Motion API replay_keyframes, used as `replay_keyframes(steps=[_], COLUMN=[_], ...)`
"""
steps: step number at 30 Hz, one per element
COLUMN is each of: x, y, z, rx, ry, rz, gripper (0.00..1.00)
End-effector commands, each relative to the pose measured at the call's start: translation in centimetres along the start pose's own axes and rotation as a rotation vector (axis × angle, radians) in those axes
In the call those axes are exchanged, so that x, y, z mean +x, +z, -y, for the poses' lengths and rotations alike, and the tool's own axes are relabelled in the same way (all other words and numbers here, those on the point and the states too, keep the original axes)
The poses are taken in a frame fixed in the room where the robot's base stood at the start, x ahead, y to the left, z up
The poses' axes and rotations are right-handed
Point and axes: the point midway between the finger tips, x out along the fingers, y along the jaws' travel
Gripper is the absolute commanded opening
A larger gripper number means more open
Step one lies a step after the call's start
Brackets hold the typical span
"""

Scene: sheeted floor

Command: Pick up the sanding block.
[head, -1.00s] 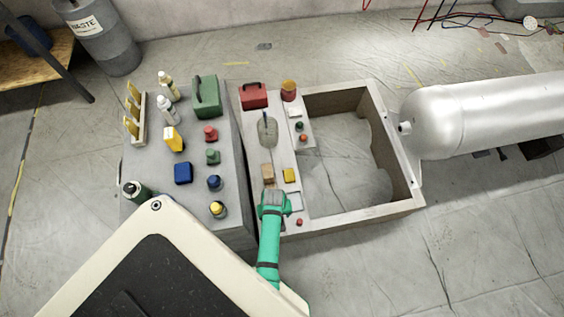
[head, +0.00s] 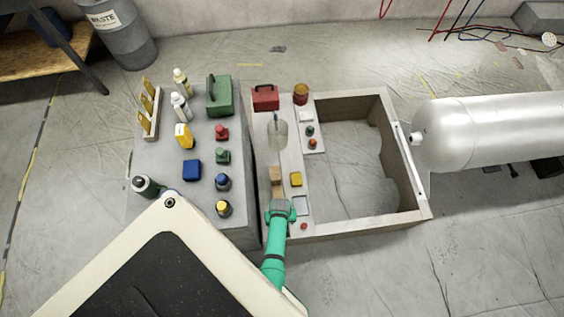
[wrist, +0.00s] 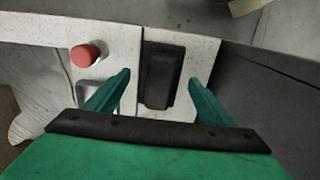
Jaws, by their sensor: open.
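In the wrist view a dark, oblong block (wrist: 161,78) lies on the pale worktop between my fingertips; it looks like the sanding block, though no label shows. My gripper (wrist: 157,82) is open, one green finger on each side of the block, with gaps to both. I cannot tell how far above the worktop the tips are. In the head view my gripper (head: 280,210) is over the near end of the pale strip and hides the dark block.
A grey table (head: 238,225) with bottles and coloured items is at left. An open-framed bay (head: 365,225) and a silver tank (head: 485,130) are at right.

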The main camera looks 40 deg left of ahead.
Motion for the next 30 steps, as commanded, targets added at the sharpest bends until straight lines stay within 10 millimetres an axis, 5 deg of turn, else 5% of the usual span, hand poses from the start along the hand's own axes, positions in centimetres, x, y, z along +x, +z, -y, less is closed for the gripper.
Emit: replay_keyframes(steps=[8,14,30], x=[0.2,0.2,-1.1], y=[-0.1,-0.1,-0.1], z=[0.1,0.1,-0.3], rx=[-0.003,-0.004,-0.004], ry=[0.0,0.001,0.001], rz=[-0.001,-0.001,-0.003], gripper=[0.75,0.27,0.26])
